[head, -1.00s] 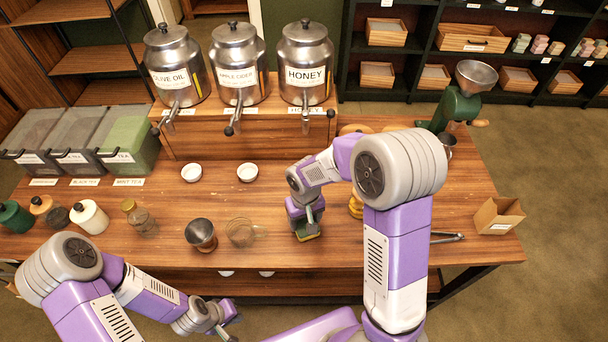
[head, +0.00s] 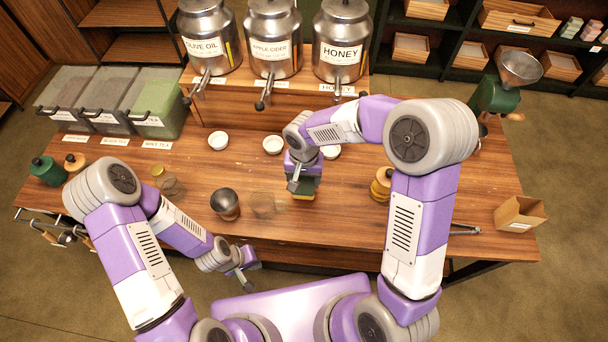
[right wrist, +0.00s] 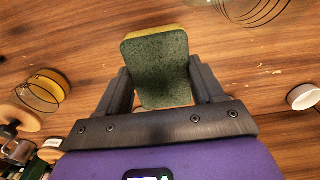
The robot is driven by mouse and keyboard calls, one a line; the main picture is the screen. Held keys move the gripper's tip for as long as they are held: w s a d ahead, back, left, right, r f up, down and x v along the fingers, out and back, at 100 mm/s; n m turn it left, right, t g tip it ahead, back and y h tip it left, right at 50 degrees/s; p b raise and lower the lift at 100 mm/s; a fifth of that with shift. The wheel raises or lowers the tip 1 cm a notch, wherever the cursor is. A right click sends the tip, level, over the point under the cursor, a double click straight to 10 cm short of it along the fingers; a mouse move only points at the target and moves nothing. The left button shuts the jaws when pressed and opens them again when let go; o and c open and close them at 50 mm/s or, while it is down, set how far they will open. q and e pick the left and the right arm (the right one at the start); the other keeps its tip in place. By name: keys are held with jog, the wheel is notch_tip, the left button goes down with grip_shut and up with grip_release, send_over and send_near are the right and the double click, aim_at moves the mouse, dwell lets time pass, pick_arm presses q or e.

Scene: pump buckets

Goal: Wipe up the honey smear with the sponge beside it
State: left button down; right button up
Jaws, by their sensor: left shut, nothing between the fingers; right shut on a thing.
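The sponge (right wrist: 158,65), yellow with a dark green scouring face, is held between the fingers of my right gripper (right wrist: 160,90) in the right wrist view. In the head view the sponge (head: 304,192) shows below my right gripper (head: 302,178), just right of a clear glass cup. I cannot tell whether it touches the wood. I cannot make out a clear honey smear; a few small pale specks (right wrist: 270,71) lie on the table beside the sponge in the wrist view. My left gripper (head: 246,284) is shut and empty, low in front of the table's front edge.
The glass cup (head: 263,204) and a metal cup (head: 225,204) stand left of the sponge. A yellow stacked object (head: 381,186) stands to the right. The wood near the right front is mostly clear.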

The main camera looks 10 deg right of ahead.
notch_tip(320, 180, down, 6)
jog(key=b, duration=0.3)
jog(key=shift+d+f, duration=0.15)
jog(key=shift+f, duration=0.05)
jog(key=shift+s+d, duration=0.1)
jog(key=shift+d, duration=0.3)
jog(key=shift+c, duration=0.3)
jog(key=shift+s+d+p, duration=0.25)
jog(key=shift+d+p, duration=0.05)
jog(key=shift+d, duration=0.45)
jog(key=shift+s+d+p, duration=0.25)
jog(key=shift+d+p, duration=0.05)
jog(key=shift+d, duration=0.45)
jog(key=shift+a+f, duration=0.15)
jog(key=shift+a, duration=0.1)
jog(key=a, duration=0.1)
jog(key=w+a+b, duration=0.1)
jog(key=a, duration=0.1)
jog(key=shift+a, duration=0.1)
jog(key=shift+w+a, duration=0.1)
jog(key=shift+a, duration=0.15)
notch_tip(320, 180, up, 4)
jog(key=shift+f+p, duration=0.1)
jog(key=shift+p, duration=0.75)
jog(key=shift+r+p, duration=1.5)
jog(key=shift+r, duration=0.75)
